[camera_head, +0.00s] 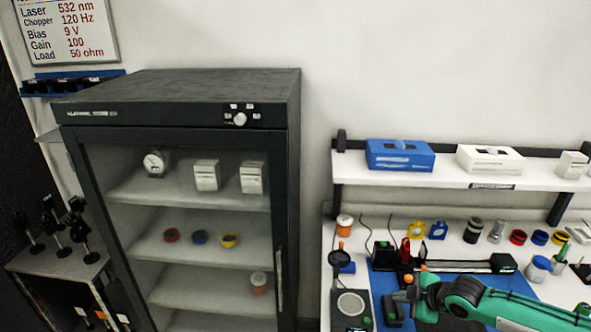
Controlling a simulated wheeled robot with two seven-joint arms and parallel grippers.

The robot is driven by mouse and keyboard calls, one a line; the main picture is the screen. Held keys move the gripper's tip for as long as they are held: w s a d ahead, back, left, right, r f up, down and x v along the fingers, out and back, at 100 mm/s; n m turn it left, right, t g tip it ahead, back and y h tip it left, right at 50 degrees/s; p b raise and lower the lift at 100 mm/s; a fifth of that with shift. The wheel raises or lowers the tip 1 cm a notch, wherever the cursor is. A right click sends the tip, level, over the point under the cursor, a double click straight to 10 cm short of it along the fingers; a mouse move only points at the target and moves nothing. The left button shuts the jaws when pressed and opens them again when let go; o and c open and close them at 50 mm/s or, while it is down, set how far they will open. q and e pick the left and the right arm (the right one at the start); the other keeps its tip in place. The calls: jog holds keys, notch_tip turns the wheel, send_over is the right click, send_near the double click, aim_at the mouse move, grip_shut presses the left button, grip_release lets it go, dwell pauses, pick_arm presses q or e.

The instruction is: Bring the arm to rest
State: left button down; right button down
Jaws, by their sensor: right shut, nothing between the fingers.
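My right arm (480,303), green and black, comes in from the right over the bench. My right gripper (402,296) is at its left end, above the blue mat (452,282). It is shut and holds nothing. Small orange parts show around it. Its fingertips are small and hard to make out against dark items on the mat. My left gripper is not in view.
A dark cabinet (290,150) with a glass door stands left of the bench. Near my gripper are a balance-like device (351,304) and a red item (405,251). A shelf (360,172) holding boxes (400,155) runs above. Jars and tape rolls line the bench's back.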

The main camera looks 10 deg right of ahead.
jog(key=s+a+f+m+g, duration=0.1)
jog(key=s+a+f+m, duration=0.1)
jog(key=s+a, duration=0.65)
jog(key=s+a+f+m+g, duration=0.1)
jog(key=s+a+f, duration=0.1)
jog(key=s+a, duration=0.65)
jog(key=s+d+m+g+h, duration=0.35)
jog(key=s+m, duration=0.65)
jog(key=s, duration=0.4)
jog(key=s+d+f+b+x, duration=0.1)
jog(key=s+x, duration=0.2)
jog(key=x, duration=1.3)
jog(key=s+d+f+b+x, duration=0.15)
jog(key=s+x, duration=0.25)
jog(key=x, duration=1.2)
jog(key=s+d+f+g+b, duration=0.1)
jog(key=s+d+f+b, duration=0.1)
jog(key=s+f, duration=1.6)
notch_tip(320, 180, down, 4)
jog(key=shift+s+d+r+n+h, duration=0.1)
jog(key=shift+s+d+n+h, duration=0.3)
jog(key=shift+d, duration=0.3)
jog(key=shift+g, duration=0.25)
